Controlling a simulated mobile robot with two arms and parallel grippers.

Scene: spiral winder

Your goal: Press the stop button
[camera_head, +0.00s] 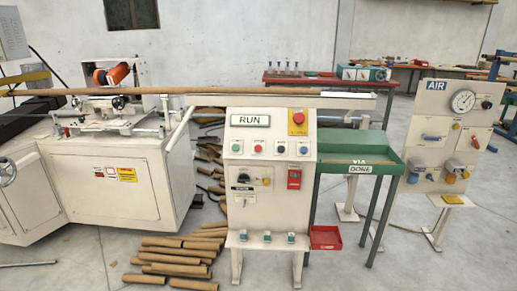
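A cream control panel (268,209) with a "RUN" sign (251,121) stands upright in the middle of the view. A larger red mushroom button (298,117) sits on a yellow plate at the panel's upper right. The small labels are too blurred to read, so I cannot tell which red button is marked stop. Neither of my grippers shows in the head view.
A white winding machine (105,185) stands at the left, with a long tube across it. Brown cardboard tubes (173,268) lie on the floor before the panel. A green tray table (357,166) and an "AIR" panel (425,130) stand at the right. The floor at front right is clear.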

